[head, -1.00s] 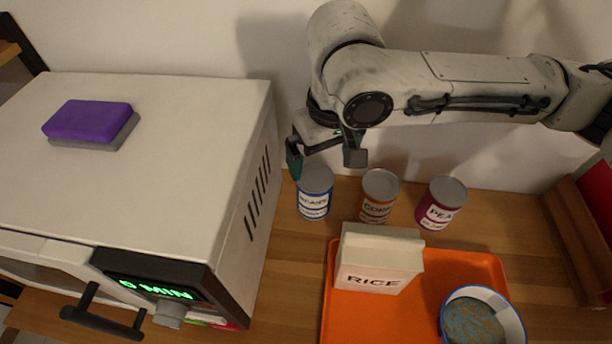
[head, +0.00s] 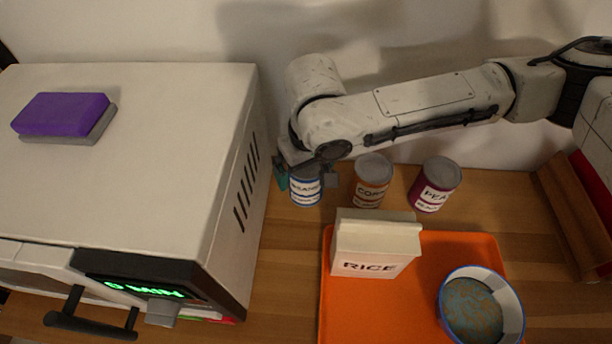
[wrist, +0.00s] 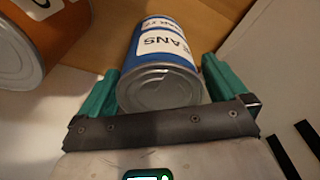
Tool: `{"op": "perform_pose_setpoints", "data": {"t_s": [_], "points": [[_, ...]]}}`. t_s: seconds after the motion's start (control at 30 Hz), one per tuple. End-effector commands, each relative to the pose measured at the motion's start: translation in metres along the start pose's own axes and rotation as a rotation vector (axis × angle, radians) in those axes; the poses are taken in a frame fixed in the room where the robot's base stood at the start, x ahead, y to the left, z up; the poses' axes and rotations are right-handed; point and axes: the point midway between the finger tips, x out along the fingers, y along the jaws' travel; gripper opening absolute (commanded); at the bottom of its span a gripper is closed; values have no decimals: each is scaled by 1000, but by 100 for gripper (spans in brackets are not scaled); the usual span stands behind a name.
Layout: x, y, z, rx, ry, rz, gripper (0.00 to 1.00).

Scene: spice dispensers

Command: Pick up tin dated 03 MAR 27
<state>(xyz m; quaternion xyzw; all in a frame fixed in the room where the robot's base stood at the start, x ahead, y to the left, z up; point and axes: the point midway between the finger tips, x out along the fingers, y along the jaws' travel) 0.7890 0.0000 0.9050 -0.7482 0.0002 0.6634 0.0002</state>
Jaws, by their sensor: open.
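Three tins stand in a row at the back of the wooden counter: a blue BEANS tin (head: 305,190), an orange CORN tin (head: 371,182) and a magenta PEAS tin (head: 436,186). Their dates are too small to read. My gripper (head: 305,182) is open and over the BEANS tin, hiding its top. In the wrist view the BEANS tin (wrist: 162,60) lies between the two green fingers of the gripper (wrist: 160,88), with a small gap on the right. Part of the CORN tin (wrist: 35,40) shows at the upper left.
A white microwave (head: 150,180) with a purple sponge (head: 60,114) on top stands close left of the BEANS tin. An orange tray (head: 360,315) in front holds a RICE box (head: 375,245) and a bowl (head: 480,308). The wall is close behind the tins.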

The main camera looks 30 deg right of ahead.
Motion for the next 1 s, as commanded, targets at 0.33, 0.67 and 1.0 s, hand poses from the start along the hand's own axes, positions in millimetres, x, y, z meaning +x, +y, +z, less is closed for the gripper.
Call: {"op": "perform_pose_setpoints", "data": {"t_s": [0.33,0.67,1.0], "points": [[9,0,0,0,1,0,100],[9,0,0,0,0,0,68],[9,0,0,0,0,0,36]]}}
